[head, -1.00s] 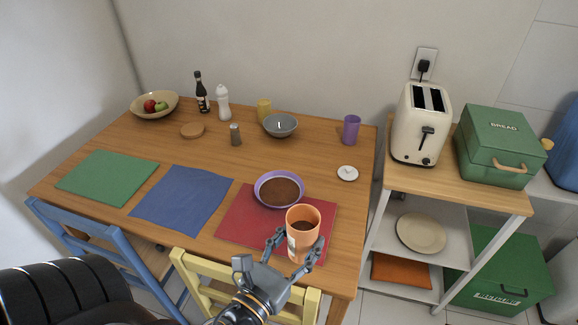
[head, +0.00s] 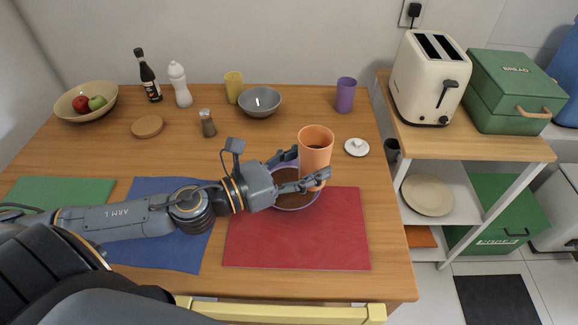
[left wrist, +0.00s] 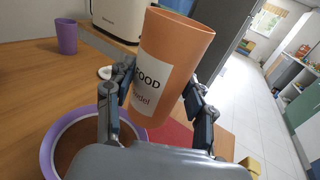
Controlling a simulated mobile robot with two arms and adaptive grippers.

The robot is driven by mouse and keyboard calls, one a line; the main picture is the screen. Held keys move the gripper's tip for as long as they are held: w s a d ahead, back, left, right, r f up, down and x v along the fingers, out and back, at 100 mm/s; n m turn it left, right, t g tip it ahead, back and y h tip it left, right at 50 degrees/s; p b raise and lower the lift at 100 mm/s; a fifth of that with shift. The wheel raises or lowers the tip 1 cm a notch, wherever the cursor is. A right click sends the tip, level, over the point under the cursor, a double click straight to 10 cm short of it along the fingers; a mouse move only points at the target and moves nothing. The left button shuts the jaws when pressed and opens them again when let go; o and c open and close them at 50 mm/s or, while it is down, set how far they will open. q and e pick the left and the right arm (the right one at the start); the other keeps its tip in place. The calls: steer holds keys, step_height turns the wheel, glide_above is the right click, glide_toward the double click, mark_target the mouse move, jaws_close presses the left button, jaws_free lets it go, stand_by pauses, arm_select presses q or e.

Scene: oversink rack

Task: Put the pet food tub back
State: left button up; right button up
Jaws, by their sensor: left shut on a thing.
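The pet food tub is an orange open-topped tub (head: 316,151) with a white label reading "FOOD". My left gripper (head: 308,175) is shut on it and holds it upright near the far right side of the purple bowl. In the left wrist view the tub (left wrist: 172,60) sits between both fingers of the left gripper (left wrist: 160,105). The purple bowl (head: 292,205) holds brown contents and stands at the red mat's far edge; my gripper partly hides it. A small white lid-like disc (head: 357,147) lies on the table right of the tub. My right gripper is not in view.
A red mat (head: 297,240) lies in front, clear. A purple cup (head: 346,95), grey bowl (head: 260,101), yellow cup (head: 233,87) and shaker (head: 208,123) stand farther back. Right of the table, a shelf unit (head: 480,150) bears a toaster (head: 431,80) and green bread box (head: 515,90).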

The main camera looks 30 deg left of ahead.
arm_select(q)
steer(key=w+a+f+m+g+h+b, duration=0.1)
steer(key=w+a+f+b, duration=0.1)
steer(key=w+a, duration=0.2)
steer(key=w+a+f+m+g+h+b, duration=0.1)
steer(key=w+a+f+b, duration=0.1)
steer(key=w+a, duration=0.2)
steer(key=w+a+f+m+g+h+b, duration=0.1)
steer(key=w+a+f+g+h+b, duration=0.1)
steer(key=w+a+f, duration=0.1)
steer(key=shift+w+a+f+b, duration=0.1)
steer(key=shift+w+a+b, duration=0.1)
steer(key=shift+w+a, duration=0.25)
steer(key=shift+w+a+b, duration=0.2)
steer(key=shift+w, duration=0.3)
steer(key=shift+w+a+f, duration=0.1)
steer(key=shift+f, duration=1.6)
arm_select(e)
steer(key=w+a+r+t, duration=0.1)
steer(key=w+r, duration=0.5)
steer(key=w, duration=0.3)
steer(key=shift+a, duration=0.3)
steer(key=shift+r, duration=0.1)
